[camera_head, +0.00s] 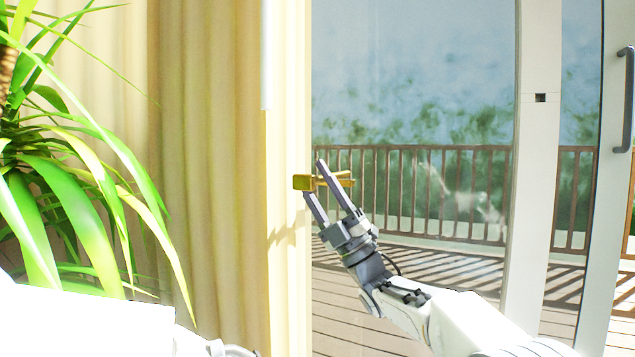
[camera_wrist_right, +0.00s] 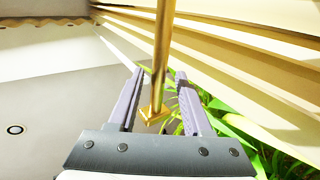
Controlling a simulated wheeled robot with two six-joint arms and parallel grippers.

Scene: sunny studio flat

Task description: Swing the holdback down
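The holdback is a brass bar (camera_head: 303,182) at the curtain's right edge, with an arm reaching right past my fingers. In the wrist view the brass bar (camera_wrist_right: 162,45) comes down from the top and passes between my fingers, ending in a small square piece. My right gripper (camera_head: 313,177) is at the holdback with one finger on each side. It also shows in the wrist view (camera_wrist_right: 159,72), its fingers apart with gaps beside the bar. My left arm shows only partly at the bottom left; its fingertips are out of view.
A cream curtain (camera_head: 205,180) hangs left of the holdback. A leafy plant (camera_head: 75,200) stands at the far left. A glass door with a white frame (camera_head: 535,150) and grey handle (camera_head: 627,100) is on the right, with a deck and railing beyond.

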